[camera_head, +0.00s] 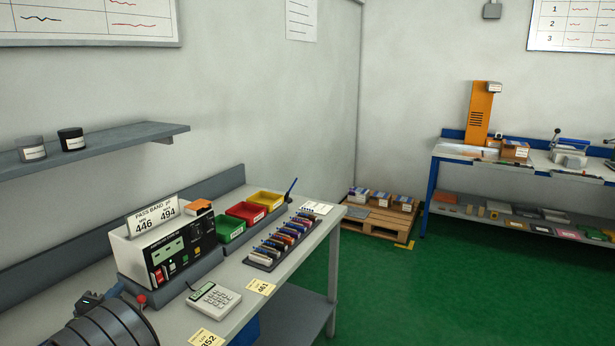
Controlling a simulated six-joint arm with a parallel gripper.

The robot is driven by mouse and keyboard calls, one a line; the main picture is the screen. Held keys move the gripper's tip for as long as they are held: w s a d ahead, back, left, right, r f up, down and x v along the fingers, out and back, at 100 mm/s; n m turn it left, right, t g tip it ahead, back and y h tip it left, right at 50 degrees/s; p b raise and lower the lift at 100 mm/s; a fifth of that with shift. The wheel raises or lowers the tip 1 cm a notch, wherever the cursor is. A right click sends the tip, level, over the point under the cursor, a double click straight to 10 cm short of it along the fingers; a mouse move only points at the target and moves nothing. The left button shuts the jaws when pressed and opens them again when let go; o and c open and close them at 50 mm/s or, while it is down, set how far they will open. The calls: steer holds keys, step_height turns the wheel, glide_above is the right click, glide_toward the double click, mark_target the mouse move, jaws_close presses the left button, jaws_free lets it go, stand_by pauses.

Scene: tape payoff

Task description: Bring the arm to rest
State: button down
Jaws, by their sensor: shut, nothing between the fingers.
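My gripper is not in view, so its fingers and the space around them cannot be seen. A dark ribbed round body (112,326) is cut off by the frame at the lower left, at the near end of the grey bench (262,302). I cannot tell whether it is part of my arm.
A shelf (110,141) hangs above. Green floor (440,300) is open at right, before a pallet (378,222).

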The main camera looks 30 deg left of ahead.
steer(key=shift+n, duration=0.3)
steer(key=shift+s+a, duration=1.4)
steer(key=shift+a, duration=0.25)
